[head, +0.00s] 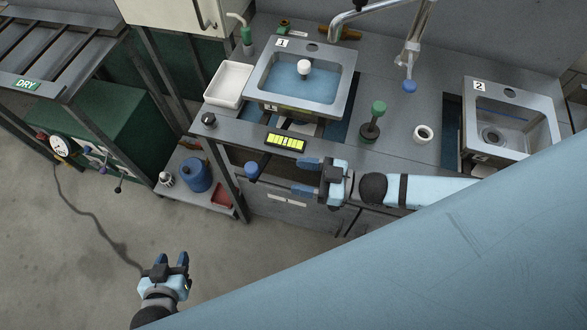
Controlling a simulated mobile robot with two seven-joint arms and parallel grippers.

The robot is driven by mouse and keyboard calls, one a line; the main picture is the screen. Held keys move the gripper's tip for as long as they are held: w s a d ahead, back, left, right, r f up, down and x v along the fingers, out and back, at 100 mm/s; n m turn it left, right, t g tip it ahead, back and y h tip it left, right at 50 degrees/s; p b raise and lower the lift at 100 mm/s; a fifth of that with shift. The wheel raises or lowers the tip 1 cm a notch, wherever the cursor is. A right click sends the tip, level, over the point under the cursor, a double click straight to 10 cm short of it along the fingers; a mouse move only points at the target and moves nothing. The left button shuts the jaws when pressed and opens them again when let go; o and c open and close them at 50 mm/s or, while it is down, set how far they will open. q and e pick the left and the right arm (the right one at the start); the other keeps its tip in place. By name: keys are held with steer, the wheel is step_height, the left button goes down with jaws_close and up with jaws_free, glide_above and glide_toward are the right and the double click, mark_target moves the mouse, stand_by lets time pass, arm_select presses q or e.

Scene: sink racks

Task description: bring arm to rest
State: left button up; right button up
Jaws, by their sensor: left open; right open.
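My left gripper (172,262) is at the lower left, over the bare floor, with its blue fingers pointing away from me. It is open and empty. My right gripper (300,177) is at the front edge of the sink bench, pointing left. Its two blue fingers are apart with nothing between them. My light blue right arm (430,191) reaches in from the right. A large blue part of my own body covers the lower right of the view.
Sink 1 (342,90) holds blue water and a white knob; sink 2 (470,98) is at the right. A green-handled plunger (371,122), white ring (423,135), white tray (228,84) and yellow-lit display (286,142) are on the bench (430,100).

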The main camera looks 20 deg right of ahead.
stand_by(0.5)
steer(key=s+d+f+m+h+p, duration=0.1)
steer(key=s+d+m+h+p, duration=0.1)
steer(key=m+h, duration=0.2)
steer(key=s+d+f+m+t+h+p, duration=0.1)
steer(key=s+d+f+m+h+p, duration=0.1)
steer(key=h, duration=0.5)
steer(key=shift+s+d+m+h+p, duration=0.15)
steer(key=shift+s+m+h+p, duration=0.4)
steer(key=shift+m, duration=0.65)
stand_by(0.5)
